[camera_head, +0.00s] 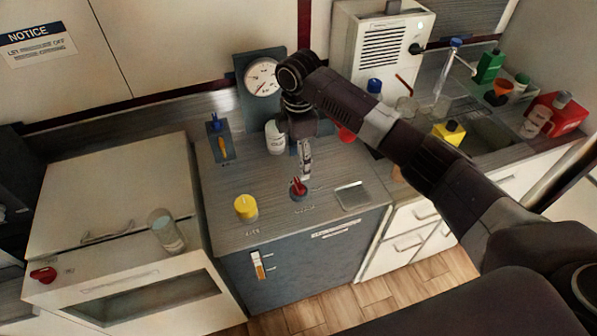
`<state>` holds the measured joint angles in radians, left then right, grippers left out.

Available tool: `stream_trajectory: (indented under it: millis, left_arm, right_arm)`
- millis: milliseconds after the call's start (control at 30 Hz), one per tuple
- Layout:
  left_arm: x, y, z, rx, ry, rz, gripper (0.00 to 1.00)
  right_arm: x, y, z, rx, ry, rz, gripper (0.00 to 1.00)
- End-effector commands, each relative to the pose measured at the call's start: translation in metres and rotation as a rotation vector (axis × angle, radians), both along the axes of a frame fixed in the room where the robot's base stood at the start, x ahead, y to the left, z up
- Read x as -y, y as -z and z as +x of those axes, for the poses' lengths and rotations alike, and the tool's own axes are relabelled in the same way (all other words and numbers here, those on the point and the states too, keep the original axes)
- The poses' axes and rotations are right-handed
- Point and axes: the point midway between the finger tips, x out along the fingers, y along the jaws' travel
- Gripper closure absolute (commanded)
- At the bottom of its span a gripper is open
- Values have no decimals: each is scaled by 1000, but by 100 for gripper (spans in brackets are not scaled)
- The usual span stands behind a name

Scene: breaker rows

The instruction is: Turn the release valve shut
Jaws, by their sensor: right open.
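A small red valve knob (299,187) sits on the grey counter top of the dark cabinet, with a label under it too small to read. A yellow round knob (245,208) stands to its left, also with a small label. I cannot tell from the labels which is the release valve. My right gripper (305,173) points down just above and behind the red knob. It is open and holds nothing; whether its fingers touch the knob is unclear. My left gripper is not in view.
A round gauge (262,77) on a dark panel stands behind, partly hidden by my arm. A white bottle (275,137) stands near my gripper. A lever unit (220,139) is at the back left.

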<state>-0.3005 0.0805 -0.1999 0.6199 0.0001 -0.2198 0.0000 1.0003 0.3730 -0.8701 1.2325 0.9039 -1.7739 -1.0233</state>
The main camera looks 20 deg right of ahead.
Motion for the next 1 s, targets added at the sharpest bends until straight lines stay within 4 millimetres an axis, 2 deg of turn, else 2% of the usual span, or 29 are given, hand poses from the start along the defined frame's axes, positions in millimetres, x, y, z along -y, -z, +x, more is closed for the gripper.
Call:
stream_trajectory:
  millis: [100,233,767,867,1000]
  left_arm:
    - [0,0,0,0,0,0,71]
    - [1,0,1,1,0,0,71]
    - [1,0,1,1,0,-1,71]
    - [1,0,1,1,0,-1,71]
    - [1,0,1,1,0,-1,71]
  right_arm:
    - [0,-18,1,3,-1,1,45]
    - [0,-28,0,1,0,0,45]
    - [0,-31,0,0,0,1,45]
    - [-4,-24,-4,-1,3,4,45]
    - [-24,4,-24,1,30,32,45]
